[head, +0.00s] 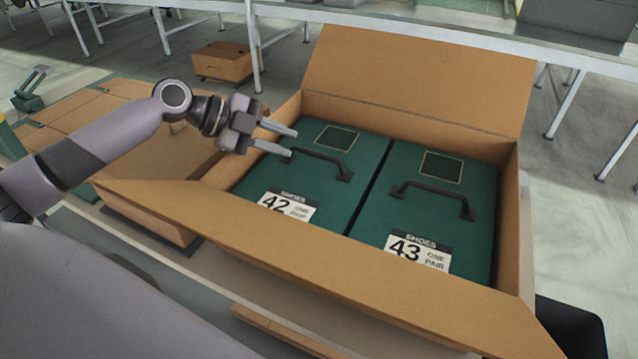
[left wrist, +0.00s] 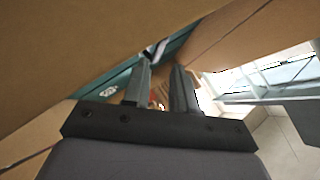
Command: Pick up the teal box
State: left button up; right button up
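Two teal boxes lie side by side in an open cardboard carton (head: 400,93). The left teal box (head: 325,219) has a black handle (head: 318,160) and a label reading 42. The right teal box (head: 460,275) has a black handle (head: 432,196) and a label reading 43. My left gripper (head: 290,142) is open and empty over the left edge of the carton, its fingertips close to the left end of the 42 box's handle. I cannot tell whether they touch it. The left wrist view shows the two fingers (left wrist: 162,90) apart, with part of a teal box (left wrist: 115,85) beyond. My right gripper is out of view.
The carton's long front flap (head: 330,270) and tall back flap (head: 420,75) stand open around the boxes. Closed cardboard cartons (head: 95,120) lie to the left. A long table (head: 450,42) runs behind, with a small carton (head: 222,63) on the floor below.

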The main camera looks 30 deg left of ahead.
aim_at(313, 153)
pick_arm(q)
jog(key=shift+p+x, duration=0.75)
jog(key=shift+x, duration=2.4)
jog(key=shift+s+f, duration=0.1)
jog(key=c, duration=0.5)
jog(key=shift+f, duration=0.1)
